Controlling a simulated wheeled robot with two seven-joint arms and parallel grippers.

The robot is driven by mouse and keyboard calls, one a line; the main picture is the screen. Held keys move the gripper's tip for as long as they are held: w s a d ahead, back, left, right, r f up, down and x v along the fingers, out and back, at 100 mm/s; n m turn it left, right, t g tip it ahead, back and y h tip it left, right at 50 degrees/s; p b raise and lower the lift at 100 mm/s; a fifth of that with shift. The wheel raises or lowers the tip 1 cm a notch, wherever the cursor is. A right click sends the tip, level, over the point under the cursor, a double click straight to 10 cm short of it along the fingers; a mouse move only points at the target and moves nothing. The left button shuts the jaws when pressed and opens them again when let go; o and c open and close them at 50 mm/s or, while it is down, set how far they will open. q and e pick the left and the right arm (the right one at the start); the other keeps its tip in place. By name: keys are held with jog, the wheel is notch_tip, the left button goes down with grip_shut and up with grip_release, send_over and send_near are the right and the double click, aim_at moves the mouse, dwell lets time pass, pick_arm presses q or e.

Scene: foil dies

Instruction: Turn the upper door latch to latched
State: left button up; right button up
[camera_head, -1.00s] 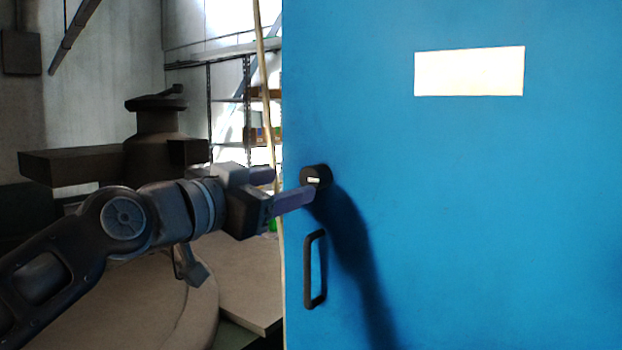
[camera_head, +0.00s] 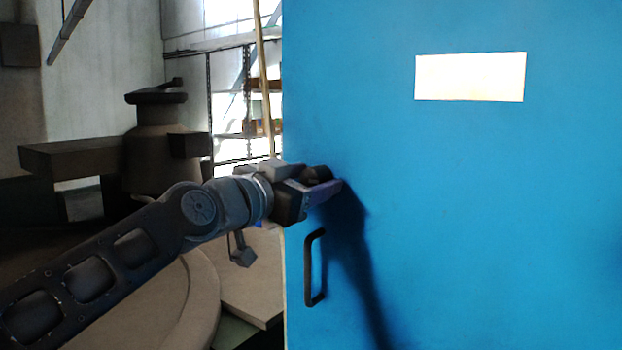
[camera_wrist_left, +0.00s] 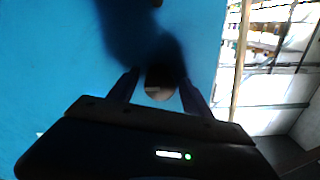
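The upper door latch (camera_head: 318,172) is a round black knob near the left edge of the blue door (camera_head: 480,220). My left gripper (camera_head: 326,182) is at the latch, and its near finger covers part of the knob in the head view. In the left wrist view the latch (camera_wrist_left: 160,78) sits between the two fingers of my left gripper (camera_wrist_left: 159,76), with a pale mark on its face. The fingers look open, with a gap beside the knob; I cannot tell whether one touches it. My right gripper is not in view.
A black bar handle (camera_head: 311,268) is on the door just below the latch. A pale blank plate (camera_head: 470,77) is higher on the door. Left of the door are a round table (camera_head: 170,310), a dark machine (camera_head: 155,150) and shelving (camera_head: 232,110).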

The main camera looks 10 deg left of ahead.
pick_arm(q)
grip_shut()
dwell(0.4)
jog(key=shift+n, duration=0.4)
jog(key=n, duration=0.8)
jog(key=n+p, duration=0.1)
jog(key=n, duration=0.3)
jog(key=n+p, duration=0.1)
jog(key=n, duration=0.4)
dwell(0.5)
